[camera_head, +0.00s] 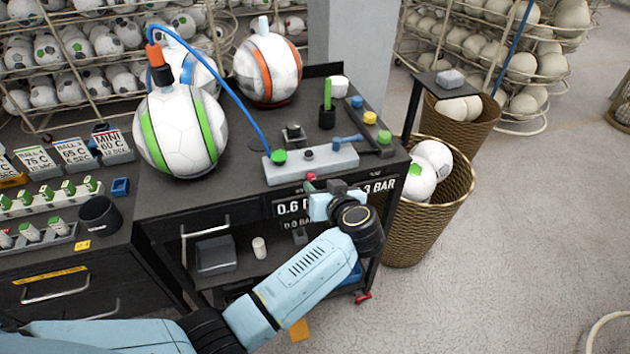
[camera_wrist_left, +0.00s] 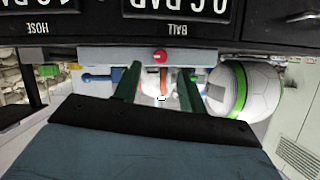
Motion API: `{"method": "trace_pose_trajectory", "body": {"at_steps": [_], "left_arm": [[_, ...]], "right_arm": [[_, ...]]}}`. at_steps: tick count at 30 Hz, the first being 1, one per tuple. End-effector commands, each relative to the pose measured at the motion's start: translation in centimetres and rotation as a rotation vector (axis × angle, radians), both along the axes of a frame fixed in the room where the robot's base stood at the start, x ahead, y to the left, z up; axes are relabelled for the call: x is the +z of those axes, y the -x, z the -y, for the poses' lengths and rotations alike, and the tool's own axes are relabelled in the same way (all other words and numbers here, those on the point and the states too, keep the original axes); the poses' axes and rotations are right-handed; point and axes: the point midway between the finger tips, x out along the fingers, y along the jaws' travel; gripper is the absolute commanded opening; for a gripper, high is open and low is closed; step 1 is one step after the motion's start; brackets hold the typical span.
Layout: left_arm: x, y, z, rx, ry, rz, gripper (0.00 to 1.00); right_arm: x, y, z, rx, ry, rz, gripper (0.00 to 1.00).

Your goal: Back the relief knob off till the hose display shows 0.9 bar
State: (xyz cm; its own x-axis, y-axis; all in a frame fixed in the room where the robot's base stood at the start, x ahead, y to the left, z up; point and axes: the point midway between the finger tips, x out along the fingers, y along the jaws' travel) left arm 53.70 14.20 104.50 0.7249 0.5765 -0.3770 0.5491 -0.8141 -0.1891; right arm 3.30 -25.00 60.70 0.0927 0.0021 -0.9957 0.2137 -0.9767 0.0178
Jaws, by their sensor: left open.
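A small red knob (camera_head: 311,177), likely the relief knob, sits on the front of a grey manifold block (camera_head: 330,161). In the left wrist view the knob (camera_wrist_left: 160,56) shows ahead, between the open fingers of my left gripper (camera_wrist_left: 159,72), which look clear of it. In the head view my left gripper (camera_head: 324,192) is just in front of the block, over the panel. The hose display (camera_head: 381,186) ends in ".3 BAR"; its first digit is hidden by my gripper. The ball display (camera_head: 290,209) starts with 0.6. My right gripper is not in view.
A blue hose (camera_head: 235,90) runs from the green-striped ball (camera_head: 181,132) to the block. A blue lever (camera_head: 347,139) and a green knob (camera_head: 279,156) stand on the block. Wicker baskets of balls (camera_head: 428,215) stand right of the bench.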

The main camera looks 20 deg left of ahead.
Motion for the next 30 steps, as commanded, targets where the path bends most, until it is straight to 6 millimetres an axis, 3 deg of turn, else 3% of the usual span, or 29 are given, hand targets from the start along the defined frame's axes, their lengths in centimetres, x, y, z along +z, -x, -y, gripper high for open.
{"method": "trace_pose_trajectory", "body": {"at_steps": [9,20,27,30], "left_arm": [[-1.6,-3.0,-2.4,0.000,-0.001,0.001,0.41],[-1.7,-3.2,-2.6,-0.001,0.001,0.001,0.40],[-1.7,-3.2,-2.6,0.000,-0.001,0.001,0.09],[-1.7,-3.2,-2.5,0.000,-0.001,0.001,0.00]], "right_arm": [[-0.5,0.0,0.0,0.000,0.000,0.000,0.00],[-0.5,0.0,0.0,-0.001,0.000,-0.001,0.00],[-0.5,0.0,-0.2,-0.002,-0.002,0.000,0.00],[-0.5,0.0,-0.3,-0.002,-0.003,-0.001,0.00]]}}
